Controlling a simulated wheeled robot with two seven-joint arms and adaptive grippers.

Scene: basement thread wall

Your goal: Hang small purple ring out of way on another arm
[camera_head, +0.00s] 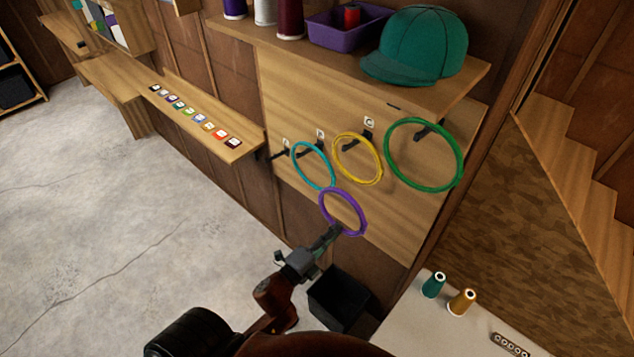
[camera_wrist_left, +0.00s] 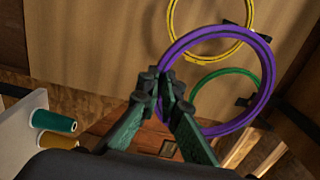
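The small purple ring (camera_head: 343,212) is held in my left gripper (camera_head: 334,231), which is shut on its lower rim. In the left wrist view the purple ring (camera_wrist_left: 215,80) stands up from the closed fingertips (camera_wrist_left: 163,92). The ring is in front of the wooden wall panel, below the other rings. A cyan ring (camera_head: 313,165), a yellow ring (camera_head: 358,158) and a green ring (camera_head: 424,155) hang on dark arms on the panel. A further dark arm (camera_head: 279,155) at the far left of the row looks bare. My right gripper is not seen.
A shelf (camera_head: 445,88) above the rings bears a teal cap (camera_head: 418,48), a purple bin (camera_head: 335,35) and spools. A narrow ledge (camera_head: 240,147) with small tiles is at left. A black bin (camera_head: 338,298) and a white table (camera_head: 420,315) with spools are below.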

